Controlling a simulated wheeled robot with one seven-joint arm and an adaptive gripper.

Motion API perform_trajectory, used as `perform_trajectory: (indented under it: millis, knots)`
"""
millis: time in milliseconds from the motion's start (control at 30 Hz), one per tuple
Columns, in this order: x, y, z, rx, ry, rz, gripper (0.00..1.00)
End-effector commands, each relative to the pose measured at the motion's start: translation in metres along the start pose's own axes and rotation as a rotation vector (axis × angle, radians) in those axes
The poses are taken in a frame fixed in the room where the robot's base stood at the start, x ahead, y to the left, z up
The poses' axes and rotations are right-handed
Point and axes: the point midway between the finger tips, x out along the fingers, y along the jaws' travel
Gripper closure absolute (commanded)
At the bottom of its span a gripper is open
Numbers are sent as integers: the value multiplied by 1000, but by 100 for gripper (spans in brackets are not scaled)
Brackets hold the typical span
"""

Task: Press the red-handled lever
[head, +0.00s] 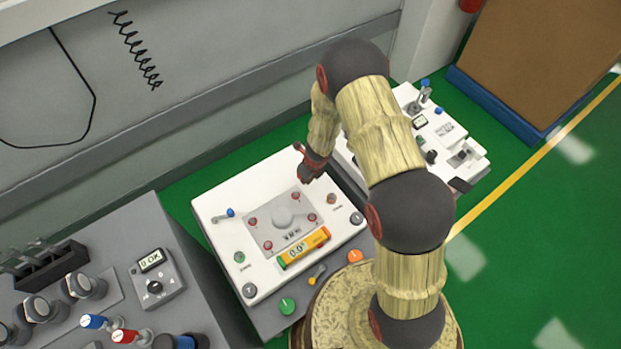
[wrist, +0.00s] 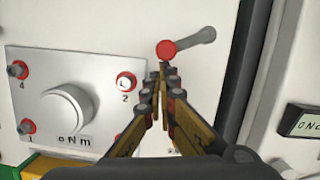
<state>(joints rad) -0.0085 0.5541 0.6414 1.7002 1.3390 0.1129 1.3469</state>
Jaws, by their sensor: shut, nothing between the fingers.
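The red-handled lever has a round red end (wrist: 167,50) and a grey rod that runs up and right, in the upper middle of the wrist view. My gripper (wrist: 163,74) is shut and empty, its fingertips just below the red end; I cannot tell whether they touch it. In the head view my gripper (head: 305,176) is over the upper right part of a white-topped panel (head: 213,205). There I cannot separate the lever from the gripper's own red parts.
A grey plate (wrist: 57,140) with a large knob (wrist: 66,109) and red-ringed posts lies left of the lever. The panel also has a blue-handled lever (head: 230,212) and a yellow-handled lever (head: 317,271). Another white console (head: 470,150) stands close on the right.

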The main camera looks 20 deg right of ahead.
Motion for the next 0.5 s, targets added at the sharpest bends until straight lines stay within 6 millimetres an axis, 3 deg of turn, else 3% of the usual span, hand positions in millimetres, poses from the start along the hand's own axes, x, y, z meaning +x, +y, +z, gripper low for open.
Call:
perform_trajectory:
  millis: [500]
  knots:
    - [2,6,8,-6,0,2,100]
